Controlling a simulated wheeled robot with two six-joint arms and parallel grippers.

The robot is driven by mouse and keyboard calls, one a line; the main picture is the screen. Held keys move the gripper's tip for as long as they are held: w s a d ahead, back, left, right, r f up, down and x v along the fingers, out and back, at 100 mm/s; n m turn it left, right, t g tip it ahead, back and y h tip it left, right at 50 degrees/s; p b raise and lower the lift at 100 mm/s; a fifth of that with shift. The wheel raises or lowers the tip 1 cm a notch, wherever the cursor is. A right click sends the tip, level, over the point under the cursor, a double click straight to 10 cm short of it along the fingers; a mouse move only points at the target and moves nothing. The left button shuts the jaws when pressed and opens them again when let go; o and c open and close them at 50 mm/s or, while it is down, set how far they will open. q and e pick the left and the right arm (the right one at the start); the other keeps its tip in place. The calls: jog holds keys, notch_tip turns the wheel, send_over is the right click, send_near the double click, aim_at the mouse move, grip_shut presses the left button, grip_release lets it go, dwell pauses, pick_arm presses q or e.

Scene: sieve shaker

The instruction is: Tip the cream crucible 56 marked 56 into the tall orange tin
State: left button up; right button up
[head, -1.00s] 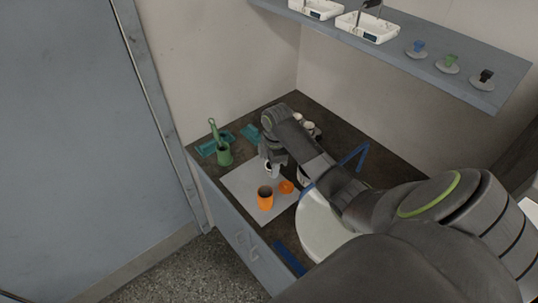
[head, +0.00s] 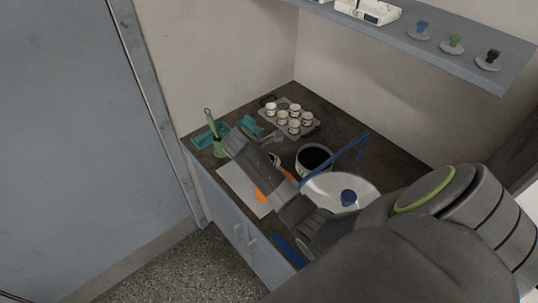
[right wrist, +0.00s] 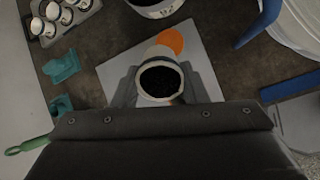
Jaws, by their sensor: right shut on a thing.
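My right gripper (right wrist: 164,88) is shut on a cream crucible (right wrist: 158,98), seen from above in the right wrist view with dark material inside. Its number is not visible. The orange tin (head: 261,196) stands on the pale mat (head: 232,180) in the head view, mostly hidden behind my right forearm. In the wrist view an orange round shape (right wrist: 172,39) shows just beyond the crucible, on the mat; whether it is the tin or a lid is unclear. My left gripper is not in view.
A tray of crucibles (head: 268,101) stands at the back. A dark-mouthed pot (head: 315,158), a white bowl (head: 365,190) and a blue bracket (head: 345,155) are on the right. A green holder (head: 218,149) and teal pieces (head: 250,126) are on the left.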

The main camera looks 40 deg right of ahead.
jog(key=shift+a+f+h+b, duration=0.15)
jog(key=shift+h+b, duration=0.35)
jog(key=shift+b, duration=0.55)
jog(key=shift+a+f+h+b, duration=0.15)
jog(key=shift+h+b, duration=0.35)
jog(key=shift+b, duration=0.5)
jog(key=shift+r+h, duration=0.15)
jog(key=shift+h, duration=0.25)
jog(key=shift+h+p, duration=0.3)
jog(key=shift+a+f+t+h+b, duration=0.1)
jog(key=shift+f+t+h+b, duration=0.15)
jog(key=shift+h, duration=0.3)
jog(key=shift+a+f+t+h+b, duration=0.1)
jog(key=shift+t+h+b, duration=0.1)
jog(key=shift+h, duration=0.35)
jog(key=shift+a+f+h+b, duration=0.15)
jog(key=shift+f+h+b, duration=0.3)
jog(key=shift+h+b, duration=0.65)
jog(key=shift+a+f+h+b, duration=0.1)
jog(key=shift+f+h+b, duration=0.1)
jog(key=shift+h+b, duration=0.7)
jog(key=shift+s+a+r+t+h+b, duration=0.1)
jog(key=shift+a+t+h+b, duration=0.1)
jog(key=shift+h+b, duration=0.8)
jog(key=shift+a+r+t+h+b, duration=0.1)
jog(key=shift+a+h+b, duration=0.05)
jog(key=shift+h+b, duration=0.8)
